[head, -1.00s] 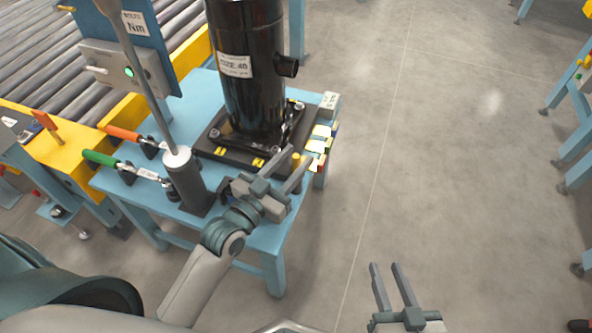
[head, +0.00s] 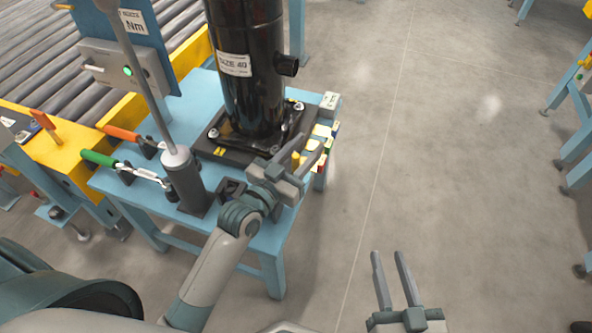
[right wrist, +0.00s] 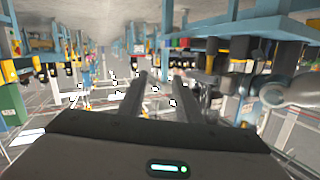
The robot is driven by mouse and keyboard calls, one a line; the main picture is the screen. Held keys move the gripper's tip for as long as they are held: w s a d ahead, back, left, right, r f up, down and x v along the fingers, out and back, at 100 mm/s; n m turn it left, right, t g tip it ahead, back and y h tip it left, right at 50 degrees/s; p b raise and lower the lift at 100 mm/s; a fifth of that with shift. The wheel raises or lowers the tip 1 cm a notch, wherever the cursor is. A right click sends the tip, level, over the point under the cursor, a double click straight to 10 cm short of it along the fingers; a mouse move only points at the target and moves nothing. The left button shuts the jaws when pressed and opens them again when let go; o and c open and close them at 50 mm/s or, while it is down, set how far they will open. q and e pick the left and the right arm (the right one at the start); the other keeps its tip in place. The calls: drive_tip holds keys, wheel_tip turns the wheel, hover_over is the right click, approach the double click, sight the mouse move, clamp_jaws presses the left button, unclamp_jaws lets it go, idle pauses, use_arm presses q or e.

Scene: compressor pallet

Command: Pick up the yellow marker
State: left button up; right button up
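My right gripper (head: 388,253) is open and empty over the floor, away from the table. Its two fingers also show in the right wrist view (right wrist: 162,78).
A black compressor (head: 250,75) stands on a dark base plate. Several small coloured items (head: 323,140) sit at the table's right edge. A grey holder (head: 184,178) with a long tool, a green-handled clamp (head: 99,158) and an orange-handled clamp (head: 122,133) are left.

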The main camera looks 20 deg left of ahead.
use_arm(q)
clamp_jaws()
drive_tip(key=shift+r, duration=0.1)
